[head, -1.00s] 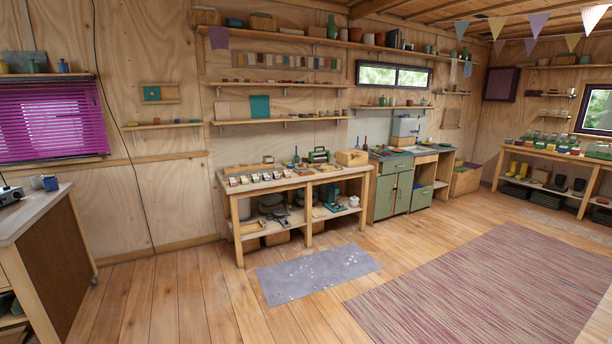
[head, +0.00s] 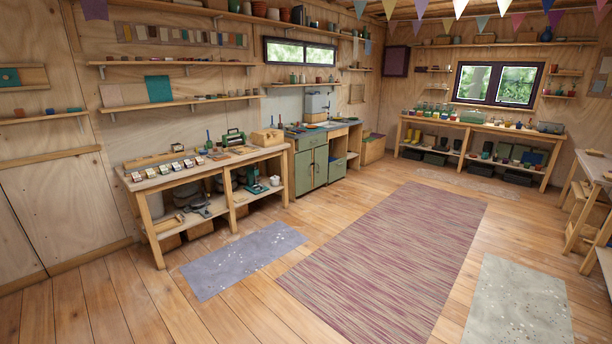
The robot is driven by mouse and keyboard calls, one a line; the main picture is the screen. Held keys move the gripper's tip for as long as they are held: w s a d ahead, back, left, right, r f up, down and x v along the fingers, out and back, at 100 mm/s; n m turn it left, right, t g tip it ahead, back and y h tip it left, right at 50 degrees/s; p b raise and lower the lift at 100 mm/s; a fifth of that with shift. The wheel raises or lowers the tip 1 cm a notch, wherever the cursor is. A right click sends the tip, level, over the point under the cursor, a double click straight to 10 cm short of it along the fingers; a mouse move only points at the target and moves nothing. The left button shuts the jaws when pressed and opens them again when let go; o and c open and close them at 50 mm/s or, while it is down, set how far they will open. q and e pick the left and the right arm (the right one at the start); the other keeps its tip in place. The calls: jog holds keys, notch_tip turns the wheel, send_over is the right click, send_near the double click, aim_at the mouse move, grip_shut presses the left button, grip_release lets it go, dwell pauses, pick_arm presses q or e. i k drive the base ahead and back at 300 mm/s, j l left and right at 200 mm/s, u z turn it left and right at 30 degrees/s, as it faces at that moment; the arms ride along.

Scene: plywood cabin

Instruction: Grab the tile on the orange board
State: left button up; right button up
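I cannot make out an orange board or a tile on it in the head view. Small items too tiny to identify lie on the wooden workbench (head: 180,181) at left, on the wall shelves and on the long bench (head: 484,128) at the back right. Neither of my grippers is in view.
A green cabinet with a sink (head: 311,167) stands right of the workbench. A striped rug (head: 385,262), a grey mat (head: 243,259) and a pale speckled mat (head: 518,303) lie flat on the floor. Wooden stools (head: 580,225) and a table stand at the right edge. The middle floor is open.

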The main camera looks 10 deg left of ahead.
aim_at(219, 158)
jog(key=i+u, duration=0.25)
jog(key=i, duration=0.65)
jog(key=i+u, duration=0.1)
jog(key=i, duration=4.1)
jog(key=i+l+u, duration=0.2)
jog(key=i, duration=0.3)
jog(key=i+u, duration=0.25)
jog(key=i, duration=0.25)
jog(key=i+l+u, duration=0.25)
jog(key=i+u, duration=0.2)
jog(key=i+l+u, duration=0.6)
jog(key=l+u, duration=0.25)
jog(key=i+l+u, duration=0.2)
jog(key=l+u, duration=0.2)
jog(key=l, duration=0.1)
